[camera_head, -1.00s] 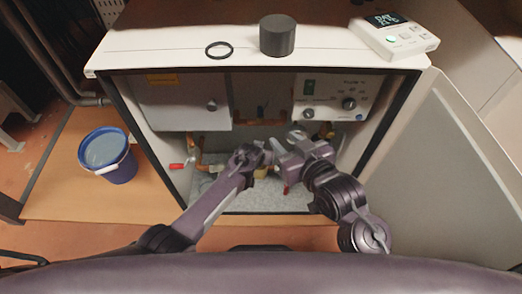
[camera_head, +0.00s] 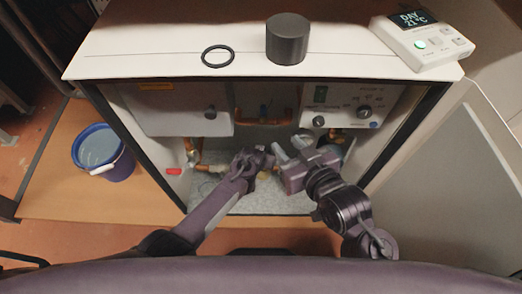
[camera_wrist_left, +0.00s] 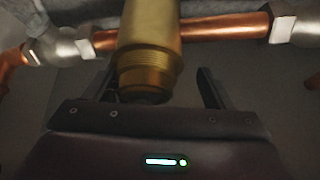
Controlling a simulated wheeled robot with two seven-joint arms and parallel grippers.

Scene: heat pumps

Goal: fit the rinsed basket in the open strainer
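The brass strainer (camera_wrist_left: 150,55) shows in the left wrist view, its threaded lower end toward me and its mouth dark. It sits on a copper pipe run. My left gripper (camera_wrist_left: 160,88) has its two fingers apart, one on each side of the threaded end, with gaps to both. In the head view the left gripper (camera_head: 262,152) is low inside the cabinet. My right gripper (camera_head: 290,150) is just right of it, its two pale fingers apart with nothing clear between them. I cannot make out the basket in either view.
The heat pump cabinet (camera_head: 140,68) is open at the front. A black cylinder (camera_head: 287,42), a black ring (camera_head: 217,56) and a white thermostat (camera_head: 422,40) lie on top. A blue bucket (camera_head: 103,155) of water stands at left. A panel (camera_head: 445,190) stands at right.

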